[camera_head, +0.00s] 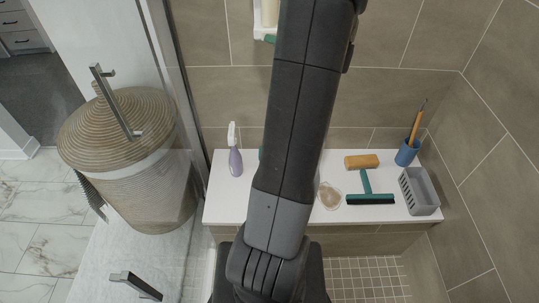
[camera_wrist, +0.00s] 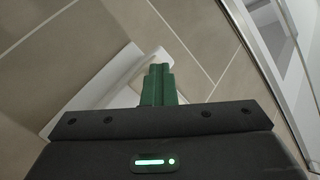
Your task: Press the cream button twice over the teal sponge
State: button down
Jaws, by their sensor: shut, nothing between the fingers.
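In the head view a cream upright piece (camera_head: 270,12) on a white wall fixture (camera_head: 259,33) is cut off by the top edge; I cannot tell whether it includes the button. I cannot tell which is the sponge. In the wrist view my gripper's green fingers (camera_wrist: 158,84) are together and empty, in front of a white fixture (camera_wrist: 110,82). Contact cannot be judged.
The white bench (camera_head: 226,207) holds a purple spray bottle (camera_head: 235,153), a tan block (camera_head: 362,162), a teal squeegee (camera_head: 368,190), a shell-like dish (camera_head: 330,196), a blue cup (camera_head: 406,153) and a grey basket (camera_head: 420,191). A wicker hamper (camera_head: 128,150) stands left, beyond glass.

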jog(key=shift+s, duration=0.1)
jog(key=s+b, duration=0.5)
jog(key=s, duration=0.1)
dwell(0.3)
jog(key=shift+w, duration=0.15)
dwell(0.4)
